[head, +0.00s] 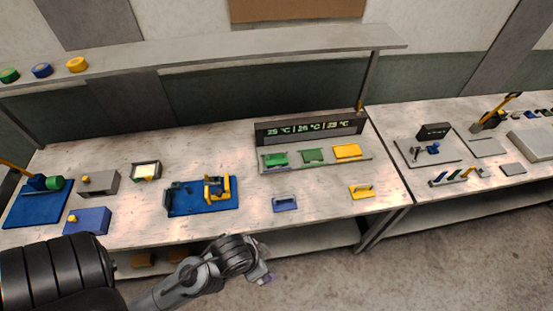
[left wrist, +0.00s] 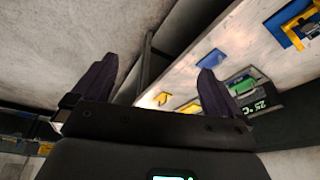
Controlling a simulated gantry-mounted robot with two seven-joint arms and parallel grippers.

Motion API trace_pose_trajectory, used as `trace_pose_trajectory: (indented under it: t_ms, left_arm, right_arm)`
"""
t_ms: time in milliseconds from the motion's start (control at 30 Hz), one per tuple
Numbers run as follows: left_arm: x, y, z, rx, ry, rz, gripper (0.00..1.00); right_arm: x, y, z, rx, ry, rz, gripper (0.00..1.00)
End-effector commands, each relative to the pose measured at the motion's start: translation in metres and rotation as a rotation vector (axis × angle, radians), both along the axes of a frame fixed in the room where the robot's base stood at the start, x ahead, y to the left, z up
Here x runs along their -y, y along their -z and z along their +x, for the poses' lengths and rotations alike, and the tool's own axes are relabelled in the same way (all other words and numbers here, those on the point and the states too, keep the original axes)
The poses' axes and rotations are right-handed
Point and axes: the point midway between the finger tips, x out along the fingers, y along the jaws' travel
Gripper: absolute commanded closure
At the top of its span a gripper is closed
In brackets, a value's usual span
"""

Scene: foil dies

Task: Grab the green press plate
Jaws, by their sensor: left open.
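A green plate (head: 275,159), seemingly with a raised handle, sits in the left slot of the grey rack (head: 290,167) under the temperature display. A flatter green piece (head: 313,156) is in the middle slot; which one is the press plate is hard to tell at this size. Green also shows beyond a finger in the left wrist view (left wrist: 241,85). My left gripper (head: 266,279) hangs in front of the table's front edge, well short of the rack. Its two fingers are apart with nothing between them in the left wrist view (left wrist: 155,75). My right gripper is not in view.
A blue handled plate (head: 285,204) and a yellow handled plate (head: 361,192) lie in front of the rack. A yellow piece (head: 347,151) fills the right slot. A blue fixture (head: 202,197) stands left. A shelf (head: 200,53) runs above the back.

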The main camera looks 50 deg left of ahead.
Motion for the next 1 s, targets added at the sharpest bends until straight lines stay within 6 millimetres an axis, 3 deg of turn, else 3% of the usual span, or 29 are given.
trace_pose_trajectory:
  t_ms: [233, 600, 1000]
  left_arm:
    - [0.0000, 0.0000, 0.0000, 0.000, 0.000, 0.000, 0.00]
    - [0.0000, 0.0000, 0.0000, 0.000, 0.000, 0.000, 0.57]
    - [0.0013, -0.0019, 0.0065, 0.035, -0.017, -0.012, 0.58]
  right_arm:
    - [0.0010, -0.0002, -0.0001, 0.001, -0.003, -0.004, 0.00]
    - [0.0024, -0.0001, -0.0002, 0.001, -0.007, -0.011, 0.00]
    - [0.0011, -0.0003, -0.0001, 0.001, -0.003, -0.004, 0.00]
